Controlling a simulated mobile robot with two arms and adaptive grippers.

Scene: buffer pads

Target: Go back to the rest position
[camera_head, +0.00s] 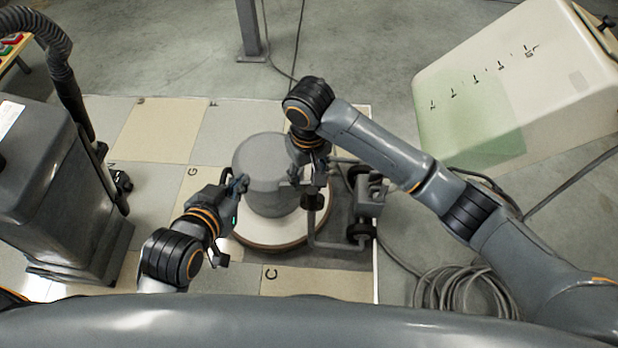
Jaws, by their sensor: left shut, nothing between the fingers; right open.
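My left gripper (240,186) is at the left side of a grey round floor machine (262,158). It is shut, with nothing seen between its fingers. My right gripper (305,190) hangs over the machine's right side, pointing down. It is open, and I see nothing held in it. Whether either gripper touches the machine cannot be told from this view. The machine has a wide round base with a pale rim (290,243) and a wheeled frame (362,205) on its right. My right arm and gripper hide part of the machine.
A grey upright machine (45,185) with a black hose (62,75) stands at the left. A cream box-shaped unit (550,75) is at the upper right. Coiled cable (465,292) lies at the lower right. Lettered floor tiles (158,130) lie beneath. A grey post (249,28) stands behind.

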